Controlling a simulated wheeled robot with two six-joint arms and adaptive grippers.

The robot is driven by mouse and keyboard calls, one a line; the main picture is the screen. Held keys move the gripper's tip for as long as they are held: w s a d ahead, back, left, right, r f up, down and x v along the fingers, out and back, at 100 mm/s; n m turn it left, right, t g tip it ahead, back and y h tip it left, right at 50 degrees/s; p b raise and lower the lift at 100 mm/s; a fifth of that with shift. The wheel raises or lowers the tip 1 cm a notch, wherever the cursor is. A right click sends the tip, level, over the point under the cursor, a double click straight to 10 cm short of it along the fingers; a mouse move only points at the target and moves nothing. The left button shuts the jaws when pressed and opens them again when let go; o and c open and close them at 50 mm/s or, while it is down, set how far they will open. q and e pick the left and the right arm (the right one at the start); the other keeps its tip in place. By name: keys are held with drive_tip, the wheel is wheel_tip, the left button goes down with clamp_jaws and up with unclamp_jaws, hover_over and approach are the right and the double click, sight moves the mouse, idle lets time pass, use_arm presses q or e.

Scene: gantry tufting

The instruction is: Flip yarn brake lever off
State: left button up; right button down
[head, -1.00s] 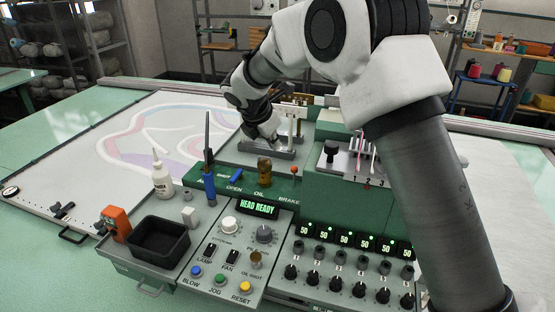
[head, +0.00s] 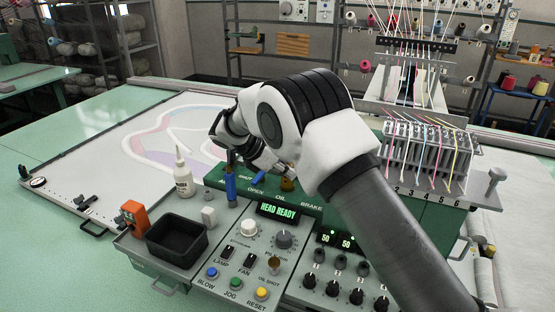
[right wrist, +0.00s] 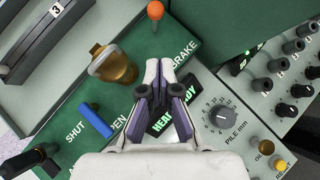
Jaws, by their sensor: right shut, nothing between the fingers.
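The brake lever's orange knob (right wrist: 155,10) stands on the green panel beside the word BRAKE, at the top of the right wrist view. In the head view my right arm hides it. My right gripper (right wrist: 160,75) is shut and empty, over the panel between the brass oil cup and the display. Its tips point toward the knob's side and are apart from the knob in the picture. In the head view the gripper (head: 270,165) is partly covered by my own arm. My left gripper is not in view.
The brass oil cup (right wrist: 113,65) and the blue shut/open lever (right wrist: 92,120) stand close by. The HEAD READY display (head: 278,211) and knobs lie in front. A blue-handled tool (head: 231,188), a white bottle (head: 184,175) and a black bin (head: 177,238) are to the left.

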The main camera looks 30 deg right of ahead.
drive_tip(key=shift+w+d+f+p, duration=0.2)
drive_tip(key=shift+d+f+p, duration=0.1)
drive_tip(key=shift+d+f, duration=0.45)
drive_tip(key=d+p, duration=0.1)
drive_tip(key=d, duration=0.2)
drive_tip(key=shift+s+d+f+p, duration=0.15)
drive_tip(key=shift+d+f+p, duration=0.05)
drive_tip(key=shift+d+p, duration=0.2)
drive_tip(key=shift+s+d, duration=0.25)
drive_tip(key=shift+d, duration=0.05)
drive_tip(key=shift+w+a+f, duration=0.1)
drive_tip(key=shift+w+f, duration=0.05)
drive_tip(key=shift+w, duration=0.15)
drive_tip(key=shift+w+d+r+p, duration=0.15)
drive_tip(key=shift+d+r+p, duration=0.2)
drive_tip(key=shift+d+p, duration=0.3)
drive_tip(key=shift+d+f, duration=0.1)
drive_tip(key=shift+d, duration=0.05)
